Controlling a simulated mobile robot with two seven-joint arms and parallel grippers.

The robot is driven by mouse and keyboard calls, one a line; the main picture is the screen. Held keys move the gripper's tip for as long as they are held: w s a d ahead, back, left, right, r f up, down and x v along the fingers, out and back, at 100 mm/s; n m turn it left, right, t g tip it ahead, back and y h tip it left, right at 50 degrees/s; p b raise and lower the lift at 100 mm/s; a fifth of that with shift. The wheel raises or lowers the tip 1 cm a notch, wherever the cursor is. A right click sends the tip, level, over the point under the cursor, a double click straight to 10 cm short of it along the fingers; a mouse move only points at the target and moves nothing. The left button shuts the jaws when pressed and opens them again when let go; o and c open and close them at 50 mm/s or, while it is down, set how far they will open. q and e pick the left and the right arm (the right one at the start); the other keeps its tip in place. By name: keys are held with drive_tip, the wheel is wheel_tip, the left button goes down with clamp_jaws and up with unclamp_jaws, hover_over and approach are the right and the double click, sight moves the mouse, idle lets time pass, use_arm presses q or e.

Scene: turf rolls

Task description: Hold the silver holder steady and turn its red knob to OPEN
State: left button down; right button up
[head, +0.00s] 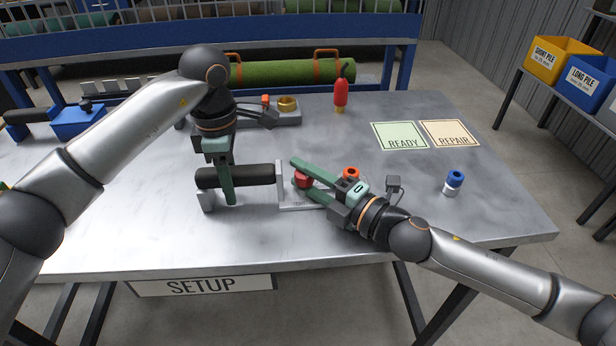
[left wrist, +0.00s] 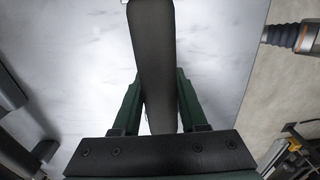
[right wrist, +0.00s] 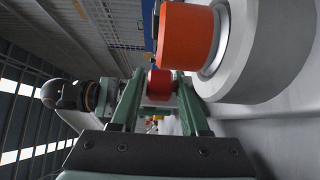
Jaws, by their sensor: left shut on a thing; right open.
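The silver holder (head: 281,186) stands on the table, with an upright plate and a black cylindrical bar (head: 238,176) reaching left from it. My left gripper (head: 229,198) points down and is shut on that bar; in the left wrist view the bar (left wrist: 153,65) lies between the green fingers. A red knob (head: 303,180) sits at the right side of the plate. My right gripper (head: 297,172) is open, with its fingers either side of the knob; the knob (right wrist: 159,83) also shows between them in the right wrist view. Contact cannot be told. The base lettering is too small to read.
An orange-red cap (head: 351,173) on a silver body (right wrist: 262,50) is close beside my right gripper. A blue-topped white bottle (head: 453,182) stands further right. A red bottle (head: 341,94) stands behind, near the green READY card (head: 398,134) and REPAIR card (head: 449,132).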

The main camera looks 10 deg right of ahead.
drive_tip(key=v, duration=1.2)
drive_tip(key=shift+o, duration=0.7)
drive_tip(key=shift+r, duration=0.1)
drive_tip(key=shift+o, duration=0.2)
drive_tip(key=shift+a+r, duration=0.1)
drive_tip(key=a+r+m, duration=0.2)
drive_tip(key=m, duration=0.1)
drive_tip(key=a+r+m+g, duration=0.1)
drive_tip(key=shift+w+r, duration=0.35)
drive_tip(key=w+a+f+m+h, duration=0.1)
drive_tip(key=w+m, duration=0.1)
drive_tip(key=m, duration=0.2)
drive_tip(key=w+a+f+m+g+h, duration=0.1)
drive_tip(key=w+a+m, duration=0.1)
drive_tip(key=m, duration=0.3)
drive_tip(key=w+a+f+m+g+h, duration=0.1)
drive_tip(key=w+a+m, duration=0.1)
drive_tip(key=w+m, duration=0.2)
drive_tip(key=shift+a+m, duration=0.1)
drive_tip(key=shift+m, duration=0.4)
